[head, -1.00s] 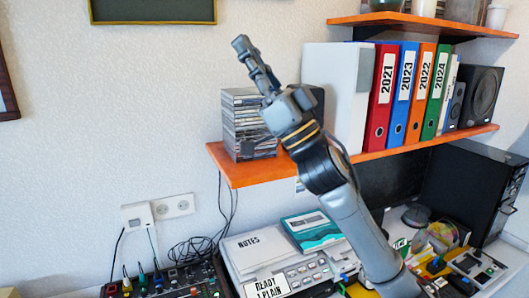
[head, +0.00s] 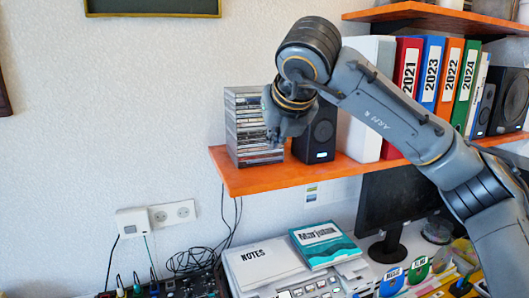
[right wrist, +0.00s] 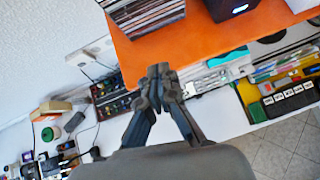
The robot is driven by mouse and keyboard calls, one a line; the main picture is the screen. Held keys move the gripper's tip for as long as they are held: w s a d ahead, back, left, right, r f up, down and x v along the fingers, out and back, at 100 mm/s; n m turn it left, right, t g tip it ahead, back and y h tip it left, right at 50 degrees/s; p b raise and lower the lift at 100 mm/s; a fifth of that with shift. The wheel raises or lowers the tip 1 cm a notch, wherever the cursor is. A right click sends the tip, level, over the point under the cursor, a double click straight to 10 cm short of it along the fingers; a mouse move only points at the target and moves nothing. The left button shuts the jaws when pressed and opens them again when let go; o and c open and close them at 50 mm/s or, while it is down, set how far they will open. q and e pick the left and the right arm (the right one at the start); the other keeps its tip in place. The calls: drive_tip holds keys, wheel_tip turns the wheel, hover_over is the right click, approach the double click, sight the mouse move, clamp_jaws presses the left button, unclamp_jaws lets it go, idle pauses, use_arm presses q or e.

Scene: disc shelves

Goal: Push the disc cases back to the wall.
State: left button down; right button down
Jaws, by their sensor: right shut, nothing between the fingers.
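A stack of disc cases (head: 248,128) stands near the left end of the orange shelf (head: 245,180), close to the wall. I cannot tell how wide any gap behind it is. My right gripper (head: 276,138) is just in front of the stack's right side, partly covering it. In the right wrist view, the gripper (right wrist: 158,72) is shut and empty, near the shelf's front edge. The lower cases (right wrist: 145,15) show beyond the fingers, apart from them in the picture. My left gripper is in neither view.
A black speaker (head: 318,140) stands right of the stack, then a white box (head: 362,125) and several binders (head: 408,68). An upper shelf (head: 440,18) is at the right. Below are a desk with notes (head: 262,262) and a monitor (head: 395,205).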

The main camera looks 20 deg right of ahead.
sight(246, 145)
drive_tip(key=p+x, duration=0.3)
drive_tip(key=x, duration=0.5)
drive_tip(key=shift+w, duration=0.2)
drive_tip(key=w+p, duration=0.3)
drive_tip(key=shift+w+d+f, duration=0.1)
drive_tip(key=shift+w+f, duration=0.15)
drive_tip(key=shift+f, duration=0.15)
drive_tip(key=shift+w+f, duration=0.15)
drive_tip(key=shift+w, duration=0.4)
